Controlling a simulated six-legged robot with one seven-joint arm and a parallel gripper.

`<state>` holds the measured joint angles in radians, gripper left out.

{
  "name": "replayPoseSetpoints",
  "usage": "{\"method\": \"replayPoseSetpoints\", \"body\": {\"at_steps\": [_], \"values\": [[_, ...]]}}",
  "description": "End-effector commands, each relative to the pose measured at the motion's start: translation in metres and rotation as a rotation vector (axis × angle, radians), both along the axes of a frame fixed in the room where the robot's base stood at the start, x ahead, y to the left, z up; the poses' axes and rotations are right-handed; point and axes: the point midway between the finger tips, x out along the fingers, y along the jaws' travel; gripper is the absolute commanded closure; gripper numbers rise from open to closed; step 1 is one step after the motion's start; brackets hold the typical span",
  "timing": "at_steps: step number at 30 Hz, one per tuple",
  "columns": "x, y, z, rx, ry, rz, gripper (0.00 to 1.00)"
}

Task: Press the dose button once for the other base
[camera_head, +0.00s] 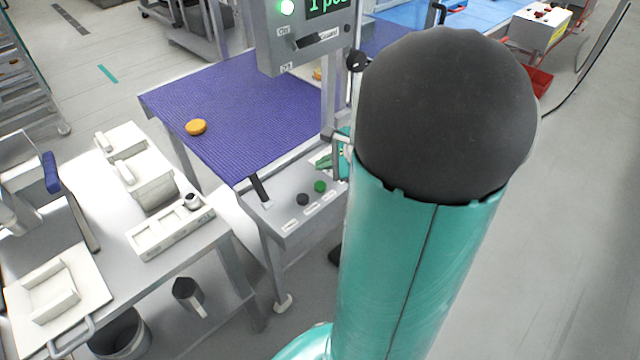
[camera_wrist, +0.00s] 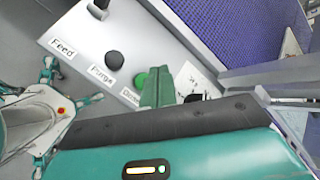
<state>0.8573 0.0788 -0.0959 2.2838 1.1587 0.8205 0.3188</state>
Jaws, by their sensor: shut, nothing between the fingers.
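The green button (camera_head: 320,186) is on the sloped grey control panel (camera_head: 283,213) at the near end of the belt. In the wrist view the green button (camera_wrist: 140,80) has a label starting "Dos", partly cut off by my gripper. My gripper (camera_head: 326,160) shows as teal fingers just above the green button in the head view, partly behind my arm. In the wrist view my gripper (camera_wrist: 158,78) is shut and empty, close beside the button and overlapping its edge. I cannot tell whether they touch.
A dark button (camera_wrist: 114,61) labelled "Purge" is next to the green one. A black lever (camera_head: 260,189) is at the panel's left. An orange round base (camera_head: 196,127) lies on the purple belt (camera_head: 240,112). A display box (camera_head: 305,35) shows a green light and "1 po".

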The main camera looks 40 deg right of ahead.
Motion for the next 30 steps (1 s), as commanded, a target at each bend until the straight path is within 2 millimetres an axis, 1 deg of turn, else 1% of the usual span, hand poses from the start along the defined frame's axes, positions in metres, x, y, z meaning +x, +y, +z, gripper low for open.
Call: {"method": "replayPoseSetpoints", "body": {"at_steps": [1,3,9,13,30], "values": [[-0.001,0.001,-0.008,0.002,0.003,-0.001,1.00],[0.000,0.001,-0.016,0.002,0.003,0.000,1.00],[0.000,0.001,-0.032,0.001,0.001,0.000,1.00],[0.000,0.001,-0.035,0.000,0.001,0.000,1.00],[0.000,0.001,-0.035,-0.001,0.000,0.000,1.00]]}}
